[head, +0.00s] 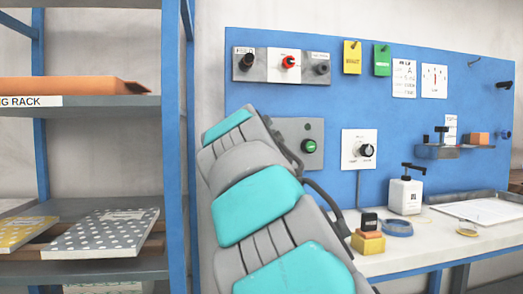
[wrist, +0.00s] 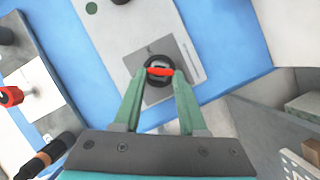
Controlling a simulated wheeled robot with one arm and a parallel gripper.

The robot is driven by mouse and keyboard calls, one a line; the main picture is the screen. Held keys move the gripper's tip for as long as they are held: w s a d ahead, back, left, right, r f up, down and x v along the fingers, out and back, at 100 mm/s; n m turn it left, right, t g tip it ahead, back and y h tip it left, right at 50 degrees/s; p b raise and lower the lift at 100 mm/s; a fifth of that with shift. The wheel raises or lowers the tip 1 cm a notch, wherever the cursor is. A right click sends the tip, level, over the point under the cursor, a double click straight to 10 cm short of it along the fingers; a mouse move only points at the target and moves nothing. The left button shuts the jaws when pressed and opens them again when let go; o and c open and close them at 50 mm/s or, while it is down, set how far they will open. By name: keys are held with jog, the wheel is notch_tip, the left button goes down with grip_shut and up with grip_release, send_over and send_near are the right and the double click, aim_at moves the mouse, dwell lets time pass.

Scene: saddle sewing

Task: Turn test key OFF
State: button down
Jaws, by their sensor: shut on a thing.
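My gripper (wrist: 160,75) is shut on the red bar, with one green finger at each side. The bar lies across the picture from finger to finger. The plate's lettering is too blurred to read. In the head view my grey and turquoise arm hides the gripper and the key; the grey panel's right part (head: 317,133) with a green button (head: 309,146) shows beside it.
A strip with a red knob (head: 289,62) and black knobs is above on the blue board (head: 350,95). To the right are a dial (head: 366,150), a small shelf (head: 437,152) and a white bottle (head: 405,195) on the bench. A blue-posted rack (head: 175,130) stands close left.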

jog(key=shift+n, duration=0.4)
jog(key=shift+f+n+t+h+p, duration=0.15)
jog(key=shift+n+t+h+p, duration=0.15)
jog(key=shift+n+t, duration=0.7)
jog(key=shift+n+g, duration=0.3)
jog(key=shift+n, duration=0.1)
jog(key=shift+a+f+n+t+p, duration=0.1)
jog(key=shift+n+t+p, duration=0.1)
jog(key=shift+n, duration=0.4)
jog(key=shift+f+n+t+p, duration=0.1)
jog(key=shift+n+t, duration=0.1)
jog(key=shift+n, duration=0.4)
jog(key=shift+c, duration=2.3)
grip_release()
jog(key=shift+s, duration=0.1)
